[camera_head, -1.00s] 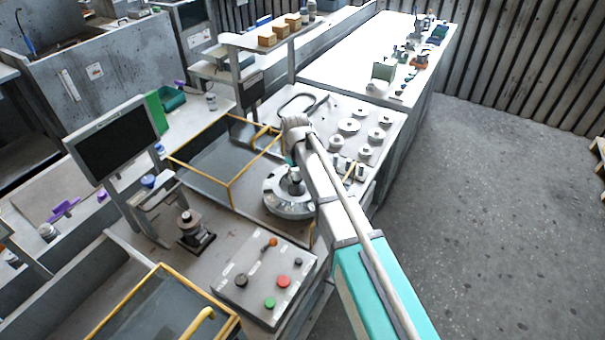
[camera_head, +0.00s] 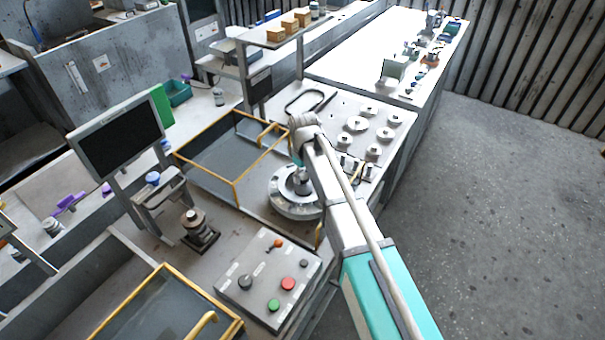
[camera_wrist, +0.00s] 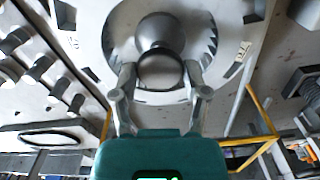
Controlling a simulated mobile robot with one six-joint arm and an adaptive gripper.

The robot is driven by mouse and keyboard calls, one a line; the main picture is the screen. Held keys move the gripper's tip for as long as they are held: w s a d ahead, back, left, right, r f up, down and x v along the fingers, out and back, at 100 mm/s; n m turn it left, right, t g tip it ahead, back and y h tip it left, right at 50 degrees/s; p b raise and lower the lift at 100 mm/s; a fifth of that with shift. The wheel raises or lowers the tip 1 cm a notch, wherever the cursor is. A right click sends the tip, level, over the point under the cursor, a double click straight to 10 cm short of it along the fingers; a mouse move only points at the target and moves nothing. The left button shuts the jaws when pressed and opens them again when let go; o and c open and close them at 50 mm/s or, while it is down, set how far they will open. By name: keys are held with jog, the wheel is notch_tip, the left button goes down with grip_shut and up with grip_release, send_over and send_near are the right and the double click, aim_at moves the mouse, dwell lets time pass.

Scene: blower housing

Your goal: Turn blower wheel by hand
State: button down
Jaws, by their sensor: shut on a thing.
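The blower wheel (camera_head: 285,207) is a round grey disc with a raised hub, set on the workbench beside the yellow-framed guard. In the wrist view the wheel (camera_wrist: 118,40) shows as a pale ring with dark vane slots around a rounded grey hub (camera_wrist: 158,32). My gripper (camera_wrist: 160,78) has one finger on each side of the hub and is shut on it. In the head view my forearm covers the wheel's right side, and the gripper (camera_head: 297,168) is mostly hidden at the hub.
A yellow-framed guard (camera_head: 236,192) stands close left of the wheel. A control box (camera_head: 268,280) with coloured buttons lies in front. Several small round parts (camera_head: 357,124) sit on the bench behind right. A monitor (camera_head: 120,135) stands at left. The floor at right is clear.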

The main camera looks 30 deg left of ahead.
jog(key=shift+d, duration=0.1)
jog(key=shift+c, duration=0.5)
grip_release()
jog(key=shift+w, duration=0.1)
